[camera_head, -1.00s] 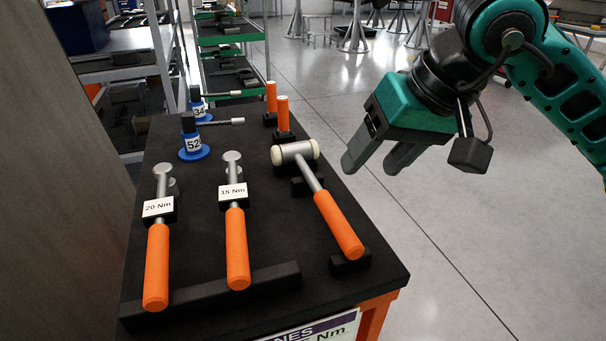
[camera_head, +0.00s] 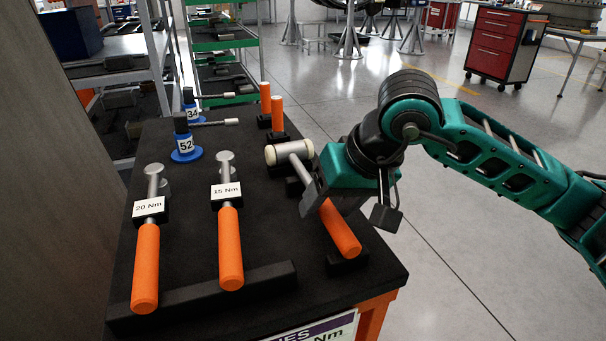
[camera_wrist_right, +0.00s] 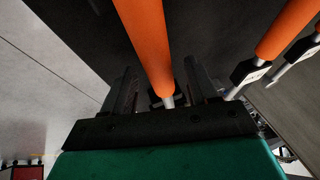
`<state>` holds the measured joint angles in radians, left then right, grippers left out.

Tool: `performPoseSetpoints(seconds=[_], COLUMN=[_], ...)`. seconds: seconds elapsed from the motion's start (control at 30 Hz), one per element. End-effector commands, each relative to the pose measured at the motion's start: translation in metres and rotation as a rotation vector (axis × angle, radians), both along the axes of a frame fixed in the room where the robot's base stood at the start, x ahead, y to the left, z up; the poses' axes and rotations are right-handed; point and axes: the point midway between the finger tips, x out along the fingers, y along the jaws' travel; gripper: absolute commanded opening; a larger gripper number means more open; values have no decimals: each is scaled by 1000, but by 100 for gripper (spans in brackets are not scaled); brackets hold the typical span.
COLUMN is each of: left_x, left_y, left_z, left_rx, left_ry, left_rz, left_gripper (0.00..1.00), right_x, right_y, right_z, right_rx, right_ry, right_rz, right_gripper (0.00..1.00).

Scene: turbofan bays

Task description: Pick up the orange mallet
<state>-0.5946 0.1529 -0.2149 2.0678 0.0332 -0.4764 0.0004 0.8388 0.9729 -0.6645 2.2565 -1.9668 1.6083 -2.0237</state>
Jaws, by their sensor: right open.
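The orange mallet has a silver-grey head with cream faces (camera_head: 289,152) and an orange handle (camera_head: 340,231). It lies on the black bench top, resting on black blocks, with the handle pointing toward the front right. My right gripper (camera_head: 318,201) is open over the middle of the mallet and hides part of its shaft. In the right wrist view, the orange handle (camera_wrist_right: 148,40) runs between the two spread fingers (camera_wrist_right: 160,85). I cannot tell whether either finger touches it. My left gripper is not in view.
Two orange-handled torque tools, labelled 20 Nm (camera_head: 146,265) and 15 Nm (camera_head: 230,250), lie left of the mallet. Blue-based stands marked 52 (camera_head: 187,150) and 34 (camera_head: 192,112) and upright orange handles (camera_head: 277,115) stand behind. Open floor lies right of the bench.

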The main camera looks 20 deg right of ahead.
Motion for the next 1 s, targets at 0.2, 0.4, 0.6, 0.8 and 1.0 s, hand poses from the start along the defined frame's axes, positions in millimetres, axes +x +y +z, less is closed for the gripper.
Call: performPoseSetpoints(seconds=[0.2,0.4,0.6,0.8,1.0], left_x=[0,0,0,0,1], left_y=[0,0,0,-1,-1], left_z=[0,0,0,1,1], left_rx=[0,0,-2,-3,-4], left_ry=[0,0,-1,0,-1], left_rz=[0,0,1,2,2], left_gripper=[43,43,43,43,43], right_x=[0,0,0,0,1], right_y=[0,0,0,0,0], right_z=[1,1,1,2,2], right_rx=[0,0,0,2,2], right_ry=[0,0,0,-4,-4], right_rz=[0,0,0,0,0], right_gripper=[48,29,10,0,0])
